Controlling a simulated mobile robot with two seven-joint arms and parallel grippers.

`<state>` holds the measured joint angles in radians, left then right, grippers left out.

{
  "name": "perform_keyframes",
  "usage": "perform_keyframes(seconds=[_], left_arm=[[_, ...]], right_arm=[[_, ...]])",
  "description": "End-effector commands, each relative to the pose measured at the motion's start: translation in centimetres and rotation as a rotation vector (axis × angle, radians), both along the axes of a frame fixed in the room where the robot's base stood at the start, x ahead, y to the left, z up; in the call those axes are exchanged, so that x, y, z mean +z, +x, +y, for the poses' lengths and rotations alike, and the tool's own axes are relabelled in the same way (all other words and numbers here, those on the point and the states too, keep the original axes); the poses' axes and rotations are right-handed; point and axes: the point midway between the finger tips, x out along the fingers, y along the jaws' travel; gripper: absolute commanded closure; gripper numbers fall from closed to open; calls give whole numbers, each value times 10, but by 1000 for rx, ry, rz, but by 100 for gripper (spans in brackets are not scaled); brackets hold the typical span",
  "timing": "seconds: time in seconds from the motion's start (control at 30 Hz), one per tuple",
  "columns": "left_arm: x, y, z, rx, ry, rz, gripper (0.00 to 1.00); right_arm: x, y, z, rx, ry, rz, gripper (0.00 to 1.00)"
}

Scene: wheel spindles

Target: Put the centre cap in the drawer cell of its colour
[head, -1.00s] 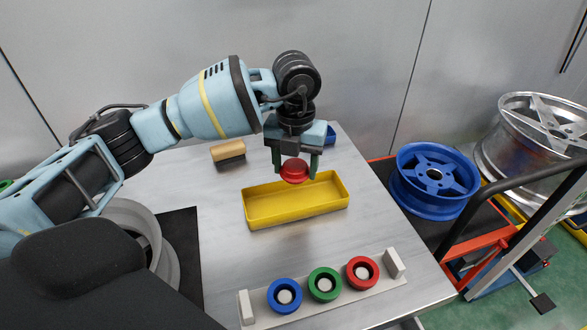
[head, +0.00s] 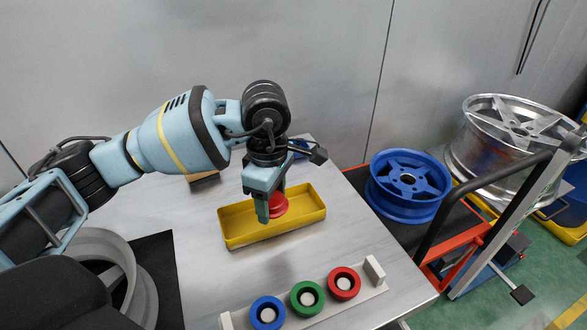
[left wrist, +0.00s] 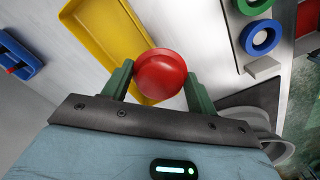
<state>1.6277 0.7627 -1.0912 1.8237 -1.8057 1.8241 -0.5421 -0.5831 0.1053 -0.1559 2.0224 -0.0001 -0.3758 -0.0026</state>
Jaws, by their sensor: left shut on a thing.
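A red centre cap (head: 278,205) is held between the green fingers of my left gripper (head: 271,206), above the yellow tray. The cap and fingers also show in the left wrist view, with the cap (left wrist: 161,74) between the two fingertips (left wrist: 152,84). A pale rack (head: 372,292) near the table's front carries three ring-shaped cells: blue (head: 267,313), green (head: 307,298) and red (head: 344,283), each with a pale centre. The red cell is rightmost in the head view. My right gripper is in neither view.
The yellow tray (head: 235,241) lies mid-table. A wooden-topped block (head: 204,177) and a blue thing (head: 299,147) lie behind it. A blue wheel (head: 410,185) and a silver wheel (head: 512,135) stand at right; a grey wheel rim (head: 105,262) is at left. Table between tray and rack is clear.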

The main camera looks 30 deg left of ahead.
Motion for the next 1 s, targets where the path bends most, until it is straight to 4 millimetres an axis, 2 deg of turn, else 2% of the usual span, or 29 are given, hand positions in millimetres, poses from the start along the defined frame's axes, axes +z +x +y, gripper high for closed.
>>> perform_keyframes(seconds=[0.3, 0.6, 0.8, 1.0], left_arm=[[0, -17, -9, -691, 1, 0, 64], [-1, -33, -16, -1309, 2, 0, 64], [-1, -40, -19, -1562, 1, 0, 64], [-1, -41, -20, -1639, 1, 1, 64]], right_arm=[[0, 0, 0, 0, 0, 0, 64], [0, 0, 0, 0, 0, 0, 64], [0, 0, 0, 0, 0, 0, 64], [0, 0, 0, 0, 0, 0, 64]])
